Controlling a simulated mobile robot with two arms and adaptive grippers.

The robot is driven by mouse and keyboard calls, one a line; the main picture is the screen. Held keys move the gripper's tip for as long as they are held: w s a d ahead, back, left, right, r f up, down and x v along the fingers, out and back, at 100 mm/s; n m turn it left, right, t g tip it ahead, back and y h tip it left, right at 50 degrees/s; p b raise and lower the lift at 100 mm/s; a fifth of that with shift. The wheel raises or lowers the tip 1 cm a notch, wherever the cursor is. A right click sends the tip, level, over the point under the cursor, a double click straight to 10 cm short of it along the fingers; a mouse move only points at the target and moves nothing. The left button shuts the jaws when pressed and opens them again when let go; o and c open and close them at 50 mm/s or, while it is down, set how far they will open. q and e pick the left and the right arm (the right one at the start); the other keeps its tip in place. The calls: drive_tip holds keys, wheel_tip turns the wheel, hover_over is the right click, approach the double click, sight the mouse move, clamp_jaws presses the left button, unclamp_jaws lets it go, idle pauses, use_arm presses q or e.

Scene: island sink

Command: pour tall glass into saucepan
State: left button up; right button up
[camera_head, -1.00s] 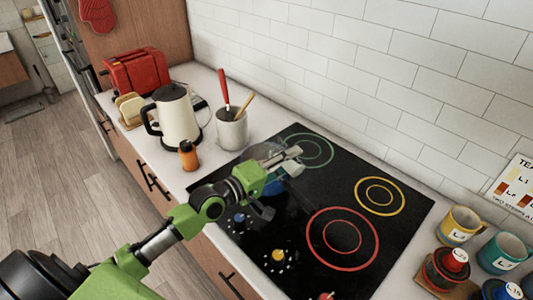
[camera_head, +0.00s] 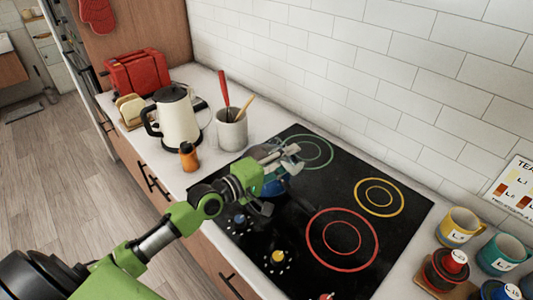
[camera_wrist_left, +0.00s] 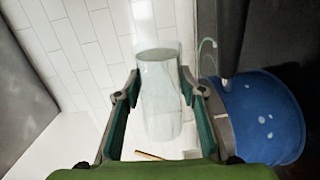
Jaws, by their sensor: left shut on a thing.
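My left gripper (camera_head: 286,160) is over the back left part of the black hob. It is shut on the tall glass (camera_wrist_left: 160,100), which is clear and stands out between the two fingers in the left wrist view. In the head view the glass (camera_head: 262,151) is faint beside the fingers, and its tilt is hard to tell. The blue saucepan (camera_wrist_left: 262,118) is close to the right of the gripper in the left wrist view. In the head view the saucepan (camera_head: 272,188) is mostly hidden behind my gripper. My right gripper is not in view.
A pot with utensils (camera_head: 231,130), a white kettle (camera_head: 177,118), an orange-capped bottle (camera_head: 189,157) and a red toaster (camera_head: 138,70) stand left of the hob. Mugs (camera_head: 460,225) and jars stand at the right. The hob's right side (camera_head: 345,190) is clear.

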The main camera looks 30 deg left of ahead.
use_arm(q)
drive_tip(key=shift+a+r+n, duration=0.1)
drive_tip(key=shift+r+n, duration=0.2)
